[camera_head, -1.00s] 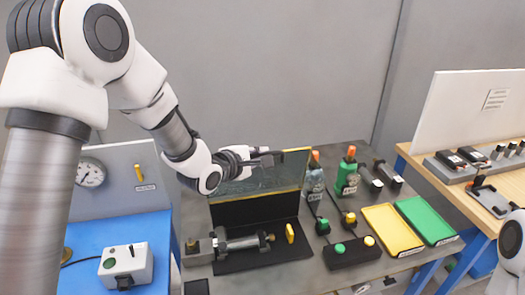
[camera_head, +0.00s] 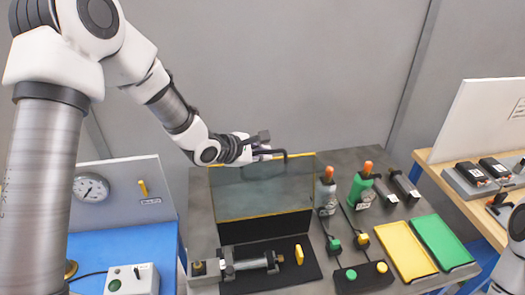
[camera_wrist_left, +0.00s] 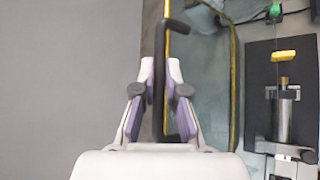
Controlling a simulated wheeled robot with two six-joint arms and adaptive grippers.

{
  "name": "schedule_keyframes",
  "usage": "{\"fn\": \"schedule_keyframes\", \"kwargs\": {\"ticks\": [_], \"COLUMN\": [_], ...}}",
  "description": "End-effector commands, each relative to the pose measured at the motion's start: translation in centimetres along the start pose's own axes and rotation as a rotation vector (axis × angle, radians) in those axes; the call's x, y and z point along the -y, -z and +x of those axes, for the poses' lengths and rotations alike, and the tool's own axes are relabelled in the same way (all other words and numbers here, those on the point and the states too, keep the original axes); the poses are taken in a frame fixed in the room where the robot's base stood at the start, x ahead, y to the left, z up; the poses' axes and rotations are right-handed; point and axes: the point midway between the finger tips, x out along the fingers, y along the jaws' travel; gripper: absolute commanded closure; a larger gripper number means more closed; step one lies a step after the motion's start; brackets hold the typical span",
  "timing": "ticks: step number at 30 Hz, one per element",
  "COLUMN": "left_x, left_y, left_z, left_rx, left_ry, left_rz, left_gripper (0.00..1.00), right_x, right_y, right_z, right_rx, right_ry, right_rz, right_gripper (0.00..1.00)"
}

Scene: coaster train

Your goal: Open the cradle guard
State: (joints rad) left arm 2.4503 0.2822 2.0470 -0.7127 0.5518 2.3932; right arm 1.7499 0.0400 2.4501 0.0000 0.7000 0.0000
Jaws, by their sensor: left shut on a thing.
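The cradle guard (camera_head: 262,195) is a clear panel with yellow edges. It stands raised behind the cradle (camera_head: 207,268), which holds a metal cylinder (camera_head: 250,264). My left gripper (camera_head: 263,151) is at the guard's top edge. In the left wrist view its fingers (camera_wrist_left: 160,92) are shut on the black handle (camera_wrist_left: 159,62) beside the yellow edge. The guard's clear pane also shows there (camera_wrist_left: 205,75), right of the fingers. My right gripper is outside the view; only part of that arm shows at the right edge.
A yellow knob (camera_head: 299,254) stands right of the cylinder. A button box (camera_head: 363,277), two orange-topped bottles (camera_head: 327,190) (camera_head: 364,184), a yellow tray (camera_head: 402,250) and a green tray (camera_head: 440,243) are to the right. A blue bench with a gauge (camera_head: 91,188) is at left.

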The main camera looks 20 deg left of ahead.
Motion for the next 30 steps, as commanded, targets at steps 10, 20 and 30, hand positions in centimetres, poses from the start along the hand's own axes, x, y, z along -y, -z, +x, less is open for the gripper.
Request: {"fn": "schedule_keyframes", "kwargs": {"ticks": [10, 20, 30], "left_x": [0.3, 0.2, 0.0], "left_y": [0.1, 0.1, 0.0], "left_z": [0.1, 0.0, -5.6], "left_rx": [-0.003, -0.002, 0.003], "left_ry": [0.006, 0.003, -0.002], "left_rz": [0.001, 0.001, -0.007], "left_gripper": [0.63, 0.63, 0.63], "right_x": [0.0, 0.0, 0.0], "right_y": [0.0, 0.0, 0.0], "right_z": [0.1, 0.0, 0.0], "right_rx": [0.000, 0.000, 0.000], "right_ry": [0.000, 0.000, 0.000], "right_rz": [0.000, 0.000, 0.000], "right_gripper": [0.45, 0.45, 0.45]}}
